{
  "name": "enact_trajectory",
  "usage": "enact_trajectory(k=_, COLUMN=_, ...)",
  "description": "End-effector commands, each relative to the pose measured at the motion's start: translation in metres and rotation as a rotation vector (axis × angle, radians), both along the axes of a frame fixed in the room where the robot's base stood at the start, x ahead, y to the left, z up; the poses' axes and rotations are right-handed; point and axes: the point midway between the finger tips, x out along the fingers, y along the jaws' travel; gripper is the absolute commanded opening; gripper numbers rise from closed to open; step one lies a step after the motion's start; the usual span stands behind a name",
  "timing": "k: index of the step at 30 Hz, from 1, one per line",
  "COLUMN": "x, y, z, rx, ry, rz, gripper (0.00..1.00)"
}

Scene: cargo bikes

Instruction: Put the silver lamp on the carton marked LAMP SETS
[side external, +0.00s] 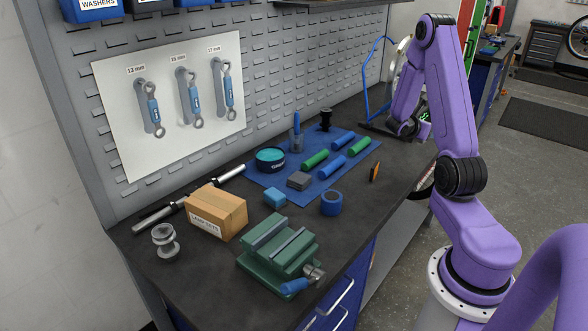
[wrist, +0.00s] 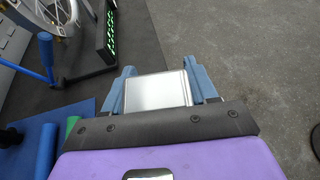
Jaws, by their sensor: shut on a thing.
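My gripper (wrist: 160,82) shows in the wrist view, its two blue fingers shut on a silver, flat-faced, boxy thing, which looks like the silver lamp (wrist: 158,92). In the side view the fingers and the lamp are hidden behind my arm at the far right end of the bench. The carton marked LAMP SETS (side external: 217,208) is a closed brown box near the left end of the bench, far from my gripper. Its top looks bare.
A green vise (side external: 278,250) stands right of the carton, a grey spool (side external: 165,241) to its left, a silver tube (side external: 153,219) behind. A blue mat (side external: 258,174) with rolls and a tin fills the middle. A wheel stand (wrist: 45,55) is near my gripper.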

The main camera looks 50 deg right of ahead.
Motion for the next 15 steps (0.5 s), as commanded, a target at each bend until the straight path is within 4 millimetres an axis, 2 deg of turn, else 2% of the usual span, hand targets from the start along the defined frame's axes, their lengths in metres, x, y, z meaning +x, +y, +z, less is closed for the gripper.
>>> enact_trajectory(k=5, x=0.028, y=0.019, z=0.005, rx=-0.001, ry=0.000, rz=0.068, gripper=0.26)
enact_trajectory(k=8, x=0.058, y=0.044, z=0.011, rx=-0.002, ry=-0.001, rz=0.146, gripper=0.26)
enact_trajectory(k=15, x=0.132, y=0.128, z=0.028, rx=-0.002, ry=0.000, rz=0.373, gripper=0.26)
